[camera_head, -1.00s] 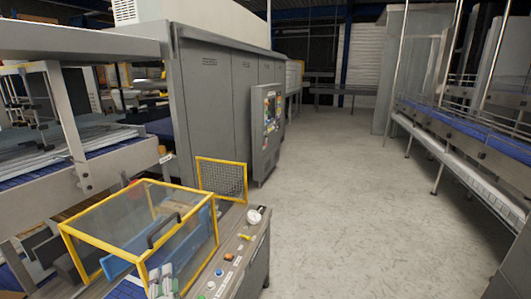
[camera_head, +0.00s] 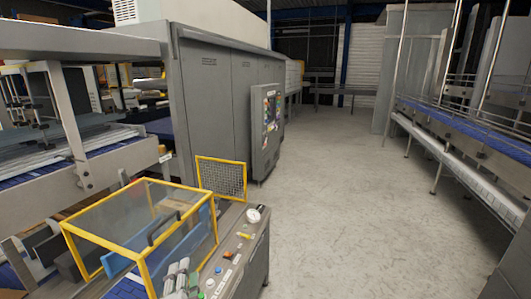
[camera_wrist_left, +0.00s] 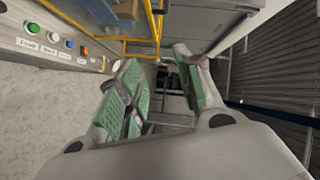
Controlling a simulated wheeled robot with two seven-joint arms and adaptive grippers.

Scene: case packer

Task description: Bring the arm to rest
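My left gripper (camera_head: 178,272) shows at the bottom of the head view, beside the front corner of the yellow-framed guard (camera_head: 140,268) and left of the control panel. In the left wrist view its green-padded fingers (camera_wrist_left: 163,88) stand apart with nothing between them. It is open and empty. Most of my left arm is out of the head view. My right gripper is in neither view.
The control panel (camera_head: 233,262) carries several coloured buttons and a round gauge (camera_head: 254,215). A yellow mesh panel (camera_head: 221,178) stands behind it. A grey cabinet machine (camera_head: 215,95) is beyond. The floor (camera_head: 350,200) is clear; a blue conveyor (camera_head: 465,130) runs at right.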

